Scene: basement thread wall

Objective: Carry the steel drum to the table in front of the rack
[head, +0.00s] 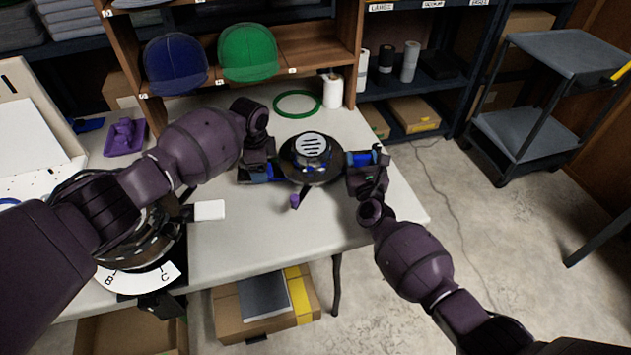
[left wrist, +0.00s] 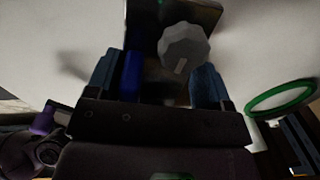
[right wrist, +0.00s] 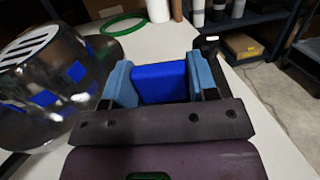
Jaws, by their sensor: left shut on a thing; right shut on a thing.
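The steel drum (head: 312,146), silver with a slotted top, shows between my two grippers over the white table (head: 230,245). The right wrist view shows its shiny side with blue squares (right wrist: 45,95). My left gripper (head: 263,172) is at its left side, and my right gripper (head: 366,160) is at its right side. In the right wrist view the right gripper (right wrist: 160,85) is shut on a blue block. In the left wrist view the left gripper (left wrist: 163,82) has a blue piece between its fingers, with a grey knob (left wrist: 184,46) beyond. I cannot tell whether the drum touches the table.
A wooden cubby rack with a blue cap (head: 175,64) and a green cap (head: 248,52) stands behind. A green ring (head: 298,104) and a white spool (head: 332,92) lie near it. A scaled station (head: 140,280) is at left. Floor is clear at right, before a cart (head: 560,60).

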